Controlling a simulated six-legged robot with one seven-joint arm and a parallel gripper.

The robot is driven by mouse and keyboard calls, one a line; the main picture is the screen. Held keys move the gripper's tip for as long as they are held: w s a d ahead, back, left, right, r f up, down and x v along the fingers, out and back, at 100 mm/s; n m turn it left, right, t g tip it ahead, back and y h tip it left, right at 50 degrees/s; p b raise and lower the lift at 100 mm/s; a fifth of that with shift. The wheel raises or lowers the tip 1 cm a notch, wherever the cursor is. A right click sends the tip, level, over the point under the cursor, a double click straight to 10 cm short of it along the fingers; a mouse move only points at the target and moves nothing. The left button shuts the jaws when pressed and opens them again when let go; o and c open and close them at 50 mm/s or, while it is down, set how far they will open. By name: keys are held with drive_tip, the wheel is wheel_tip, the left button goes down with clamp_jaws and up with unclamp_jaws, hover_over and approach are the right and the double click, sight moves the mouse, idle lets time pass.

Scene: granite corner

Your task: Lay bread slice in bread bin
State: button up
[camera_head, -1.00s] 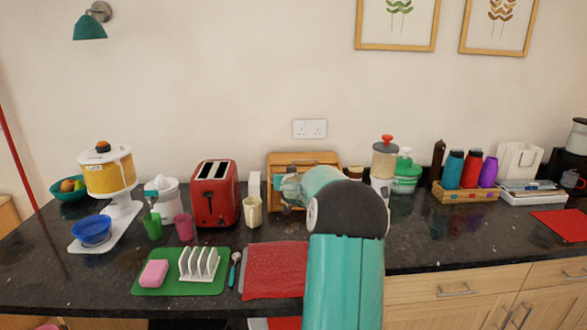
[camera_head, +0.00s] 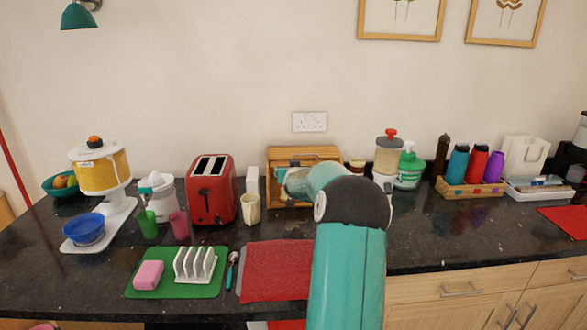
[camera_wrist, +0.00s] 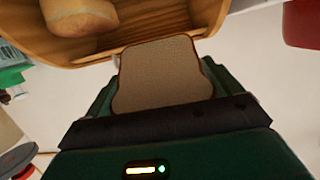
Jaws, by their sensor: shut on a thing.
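The bread slice (camera_wrist: 160,75) is pale brown with a darker crust. In the wrist view my gripper (camera_wrist: 158,96) is shut on it, with dark green fingers at both sides. The slice's far end is at the mouth of the wooden bread bin (camera_wrist: 190,28); whether it touches the bin I cannot tell. A loaf (camera_wrist: 80,14) lies inside the bin. In the head view the bread bin (camera_head: 288,152) stands against the wall, partly covered by my arm. My gripper and the slice are hidden there.
A red toaster (camera_head: 211,190) and a cream jug (camera_head: 250,208) stand left of the bin. A jar with a red knob (camera_head: 387,155) and a green bottle (camera_head: 409,168) stand to its right. A red mat (camera_head: 272,270) lies bare in front.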

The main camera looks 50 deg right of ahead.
drive_tip(key=shift+w+d+f, duration=1.1)
drive_tip(key=shift+d+f, duration=0.1)
drive_tip(key=shift+f, duration=0.35)
drive_tip(key=shift+w+d+f, duration=1.15)
drive_tip(key=shift+d+f, duration=0.1)
drive_tip(key=shift+f, duration=0.35)
drive_tip(key=shift+w+d+f, duration=1.1)
drive_tip(key=shift+d+f, duration=0.1)
drive_tip(key=shift+f, duration=0.35)
drive_tip(key=o, duration=0.7)
drive_tip(key=shift+s+a+r, duration=1.2)
drive_tip(key=shift+a+r, duration=0.15)
drive_tip(key=shift+a, duration=0.05)
drive_tip(key=shift+s+a+r, duration=1.2)
drive_tip(key=shift+a+r, duration=0.1)
drive_tip(key=shift+a, duration=0.05)
